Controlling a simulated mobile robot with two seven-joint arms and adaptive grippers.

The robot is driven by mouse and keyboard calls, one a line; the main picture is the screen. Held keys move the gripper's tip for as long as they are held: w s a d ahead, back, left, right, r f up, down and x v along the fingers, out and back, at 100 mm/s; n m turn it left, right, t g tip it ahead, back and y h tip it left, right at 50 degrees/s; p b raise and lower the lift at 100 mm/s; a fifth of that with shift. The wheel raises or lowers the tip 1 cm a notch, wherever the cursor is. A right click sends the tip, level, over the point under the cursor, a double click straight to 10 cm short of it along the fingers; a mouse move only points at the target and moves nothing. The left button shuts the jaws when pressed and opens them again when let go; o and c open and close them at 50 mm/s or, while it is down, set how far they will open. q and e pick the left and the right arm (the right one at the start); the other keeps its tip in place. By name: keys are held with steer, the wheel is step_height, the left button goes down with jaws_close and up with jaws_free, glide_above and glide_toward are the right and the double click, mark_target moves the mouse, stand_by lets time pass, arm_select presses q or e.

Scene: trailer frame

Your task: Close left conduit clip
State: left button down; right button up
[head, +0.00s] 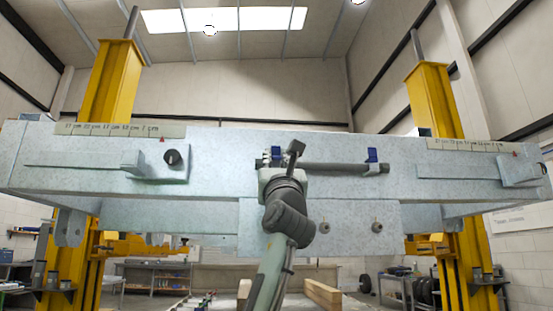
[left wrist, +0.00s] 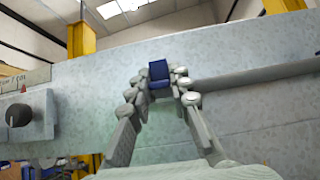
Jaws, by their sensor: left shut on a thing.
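The left conduit clip (head: 276,152) is a small blue piece on the front face of the pale frame beam, mostly hidden behind my gripper in the head view. The same clip (left wrist: 159,70) shows between the fingertips in the left wrist view. My left gripper (head: 279,160) reaches up to it from below. Its two fingers (left wrist: 161,82) are shut on the clip, one on each side. Whether the clip is latched cannot be told. The dark conduit (head: 335,168) runs right from the gripper to a second blue clip (head: 373,155). My right gripper is not in view.
The pale speckled beam (head: 220,170) spans the view between two yellow lift posts (head: 110,82) and (head: 433,98). A sliding block with a dark round knob (head: 172,157) sits left of the gripper. Two studs (head: 324,227) and (head: 376,227) stick out below the conduit.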

arm_select(q)
steer(key=shift+s+r+g, duration=0.1)
steer(key=shift+r+g, duration=0.35)
steer(key=shift+g, duration=0.75)
steer(key=shift+r+g+h, duration=0.2)
steer(key=shift+g+h, duration=0.1)
steer(key=shift+g, duration=0.7)
steer(key=shift+r+g+h, duration=0.2)
steer(key=shift+g+h, duration=0.1)
steer(key=shift+g, duration=0.7)
steer(key=c, duration=1.4)
jaws_free()
steer(key=v, duration=1.1)
steer(key=shift+s, duration=0.35)
steer(key=shift+d, duration=0.15)
